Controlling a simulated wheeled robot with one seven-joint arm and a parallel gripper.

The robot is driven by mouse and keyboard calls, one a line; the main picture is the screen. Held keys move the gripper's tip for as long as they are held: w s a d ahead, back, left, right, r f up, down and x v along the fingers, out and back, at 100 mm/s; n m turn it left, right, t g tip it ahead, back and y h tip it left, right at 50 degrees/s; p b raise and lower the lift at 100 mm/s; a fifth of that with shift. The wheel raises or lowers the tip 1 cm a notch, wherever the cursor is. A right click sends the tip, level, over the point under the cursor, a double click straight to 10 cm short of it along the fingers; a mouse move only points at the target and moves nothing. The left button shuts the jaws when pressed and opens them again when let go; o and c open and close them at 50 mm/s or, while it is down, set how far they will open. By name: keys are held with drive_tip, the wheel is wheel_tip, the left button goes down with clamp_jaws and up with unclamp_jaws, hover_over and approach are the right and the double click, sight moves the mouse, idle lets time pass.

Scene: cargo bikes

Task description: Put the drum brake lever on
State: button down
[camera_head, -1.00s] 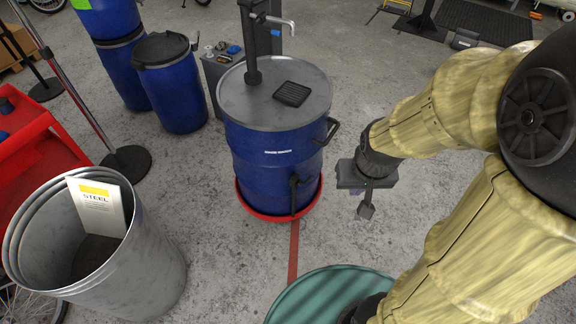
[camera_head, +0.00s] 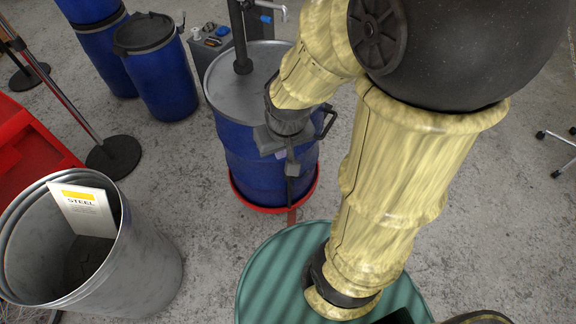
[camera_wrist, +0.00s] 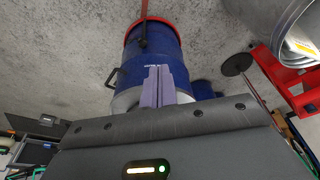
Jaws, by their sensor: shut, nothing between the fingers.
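The blue drum (camera_head: 234,153) with a grey lid stands upright in the head view and shows upside down in the wrist view (camera_wrist: 150,48). A black bent handle sticks out at its right side (camera_head: 327,121). A narrow dark lever (camera_head: 291,190) hangs low on the drum's front; my gripper hides its upper part, and its setting is unclear. My gripper (camera_head: 292,169) is shut and empty, in front of the drum's right front side. In the wrist view its fingers (camera_wrist: 158,84) overlap the drum; I cannot tell whether they touch it.
A red tray (camera_head: 258,207) lies under the drum. A green round top (camera_head: 262,272) stands close in front, below my arm. A metal bin (camera_head: 150,270) with a STEEL card is at left. More blue barrels (camera_head: 165,80) stand behind. The floor at right is mostly open.

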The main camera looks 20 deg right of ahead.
sight(304, 174)
drive_tip(key=shift+w, duration=0.15)
drive_tip(key=shift+d, duration=0.1)
drive_tip(key=w+d+f+n+g+h+b, duration=0.1)
drive_tip(key=w+d+f+n+h+b, duration=0.1)
drive_tip(key=w+f+n+b, duration=0.4)
drive_tip(key=w+d+f+n+g+h+b, duration=0.2)
drive_tip(key=w+f+n+b, duration=0.4)
drive_tip(key=w+f+b, duration=0.6)
wheel_tip(304, 174, down, 9)
drive_tip(key=shift+w+d+f+g+h+b, duration=0.2)
drive_tip(key=shift+w+d+g+h+b, duration=0.2)
drive_tip(key=shift+w+h, duration=0.5)
drive_tip(key=shift+w+d, duration=0.1)
drive_tip(key=shift+w, duration=0.1)
drive_tip(key=b+x, duration=0.1)
drive_tip(key=x, duration=1.2)
drive_tip(key=b+x, duration=0.1)
drive_tip(key=x, duration=0.6)
drive_tip(key=shift+w+a+f+b, duration=0.1)
drive_tip(key=shift+a+f+b, duration=0.1)
drive_tip(key=shift+a+b, duration=0.15)
drive_tip(key=shift+w, duration=0.1)
